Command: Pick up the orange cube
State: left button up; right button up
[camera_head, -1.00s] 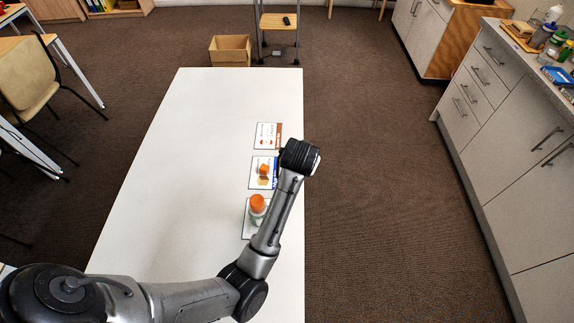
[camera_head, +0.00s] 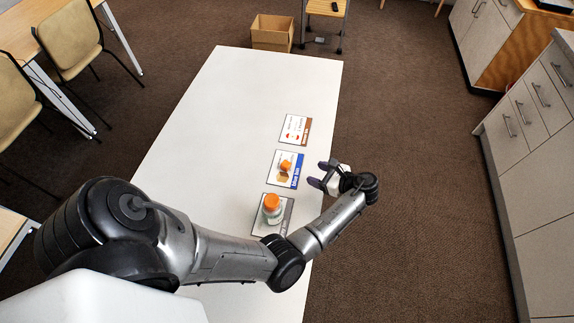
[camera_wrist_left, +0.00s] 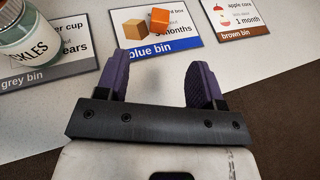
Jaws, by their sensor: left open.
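The orange cube (camera_head: 286,164) sits on the blue bin card (camera_head: 278,178) near the table's right edge. In the left wrist view the cube (camera_wrist_left: 159,18) lies on the upper part of the card, beside the printed picture of a cardboard box. My left gripper (camera_head: 318,174) is open and empty, just right of the blue bin card, with its fingers pointing left toward it. In the left wrist view its two purple fingers (camera_wrist_left: 165,68) are spread wide, with the cube beyond and between them. My right gripper is not seen.
A jar with an orange lid (camera_head: 272,208) stands on the grey bin card (camera_head: 285,228), close to my left forearm. The brown bin card (camera_head: 295,129) lies farther back. The white table's left side (camera_head: 200,140) is clear.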

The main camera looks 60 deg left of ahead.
pick_arm(q)
send_near(287, 164)
jog(key=shift+s+a+f+b, duration=0.15)
jog(key=shift+s+a+b, duration=0.2)
jog(key=shift+s+a, duration=0.4)
jog(key=shift+s+a+f, duration=0.25)
jog(key=shift+a, duration=0.35)
jog(key=shift+s+a+f+b, duration=0.2)
jog(key=shift+a+f+b, duration=0.2)
jog(key=shift+a, duration=0.1)
jog(key=shift+b+x, duration=0.35)
jog(key=shift+x, duration=1.6)
jog(key=shift+w, duration=0.1)
jog(key=shift+c, duration=0.3)
jog(key=c, duration=0.9)
